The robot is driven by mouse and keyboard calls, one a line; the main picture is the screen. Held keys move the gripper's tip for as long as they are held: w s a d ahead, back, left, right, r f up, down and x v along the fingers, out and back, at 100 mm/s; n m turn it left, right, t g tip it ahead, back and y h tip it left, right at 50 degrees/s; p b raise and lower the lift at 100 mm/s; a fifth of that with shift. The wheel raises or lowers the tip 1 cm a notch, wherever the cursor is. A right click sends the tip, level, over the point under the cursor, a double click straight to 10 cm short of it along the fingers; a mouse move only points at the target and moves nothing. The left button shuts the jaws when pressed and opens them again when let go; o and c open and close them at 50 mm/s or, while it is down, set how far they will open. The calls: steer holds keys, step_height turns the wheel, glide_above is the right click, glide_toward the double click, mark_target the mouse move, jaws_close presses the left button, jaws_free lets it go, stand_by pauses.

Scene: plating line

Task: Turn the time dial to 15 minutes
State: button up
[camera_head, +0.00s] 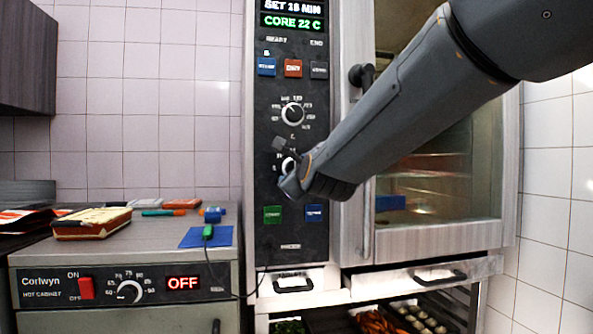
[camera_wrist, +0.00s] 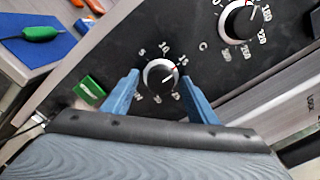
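The time dial (camera_wrist: 160,76) is a round black knob with a light rim on the dark oven panel, marked 5, 10, 15 and more around it. In the wrist view its pale pointer is turned to the right side, near the 15 mark. My gripper (camera_wrist: 158,78) is open, its two blue fingers on either side of the dial, with small gaps seeming to show. In the head view my gripper (camera_head: 282,165) is at the panel and partly hides the dial (camera_head: 289,164). The display (camera_head: 292,6) reads SET with a blurred number that looks like 15 or 18 MIN.
The temperature dial (camera_head: 292,113) is above the time dial. A green button (camera_head: 272,214) and a blue button (camera_head: 314,213) are below it. The oven door handle (camera_head: 367,165) is close on the right. A hot cabinet (camera_head: 125,290) with its display OFF stands at left.

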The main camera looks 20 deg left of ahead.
steer(key=shift+s, duration=0.15)
steer(key=v, duration=0.7)
steer(key=shift+s, duration=0.25)
steer(key=shift+d, duration=0.2)
